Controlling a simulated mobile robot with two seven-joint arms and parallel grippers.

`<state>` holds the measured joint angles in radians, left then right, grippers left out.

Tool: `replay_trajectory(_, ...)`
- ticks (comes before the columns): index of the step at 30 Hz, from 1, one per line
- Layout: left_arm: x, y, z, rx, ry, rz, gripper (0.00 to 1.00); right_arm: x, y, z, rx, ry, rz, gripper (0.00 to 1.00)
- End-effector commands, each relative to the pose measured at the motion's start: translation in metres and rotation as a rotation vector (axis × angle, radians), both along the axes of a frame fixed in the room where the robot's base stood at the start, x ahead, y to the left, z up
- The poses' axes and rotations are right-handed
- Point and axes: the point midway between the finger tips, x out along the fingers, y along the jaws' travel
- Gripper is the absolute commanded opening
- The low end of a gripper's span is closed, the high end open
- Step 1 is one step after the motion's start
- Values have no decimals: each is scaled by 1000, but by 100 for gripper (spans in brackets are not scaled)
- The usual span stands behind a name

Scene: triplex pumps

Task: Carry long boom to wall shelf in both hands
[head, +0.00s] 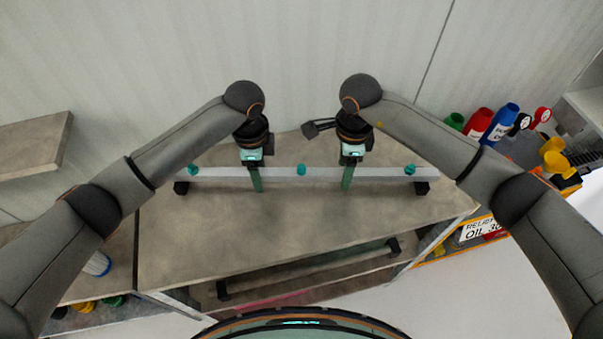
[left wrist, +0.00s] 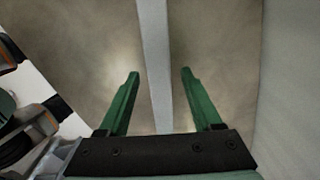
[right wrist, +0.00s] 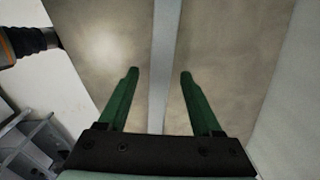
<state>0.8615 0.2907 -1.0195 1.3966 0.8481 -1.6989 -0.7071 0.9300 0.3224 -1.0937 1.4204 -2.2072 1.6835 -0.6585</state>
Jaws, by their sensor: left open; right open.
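The long boom (head: 225,174) is a thin, straight pale grey bar with teal knobs, lying across the table on dark end supports. My left gripper (head: 257,181) is over its left half and my right gripper (head: 347,179) over its right half. Both are open. In the left wrist view the boom (left wrist: 157,60) runs between the green fingers, apart from both. In the right wrist view the boom (right wrist: 163,60) also runs between the open fingers. How deep the fingers reach around it is unclear. A thick grey shelf (head: 35,145) shows at the left wall.
The grey tabletop (head: 280,225) is otherwise mostly clear, with the wall close behind. Red and blue bottles (head: 500,122) and a labelled oil bin (head: 480,229) stand at right.

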Motion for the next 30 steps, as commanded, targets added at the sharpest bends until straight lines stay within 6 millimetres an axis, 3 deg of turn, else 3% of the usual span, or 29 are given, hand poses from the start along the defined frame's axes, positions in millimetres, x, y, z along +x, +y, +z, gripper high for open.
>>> replay_trajectory(6,0,0,-15,0,1,0,66,0,0,-15,0,0,0,66)
replay_trajectory(15,0,0,-16,-1,0,-1,66,0,0,-16,0,0,0,66)
replay_trajectory(30,0,0,-15,-1,0,-1,10,0,0,-15,0,0,0,10)
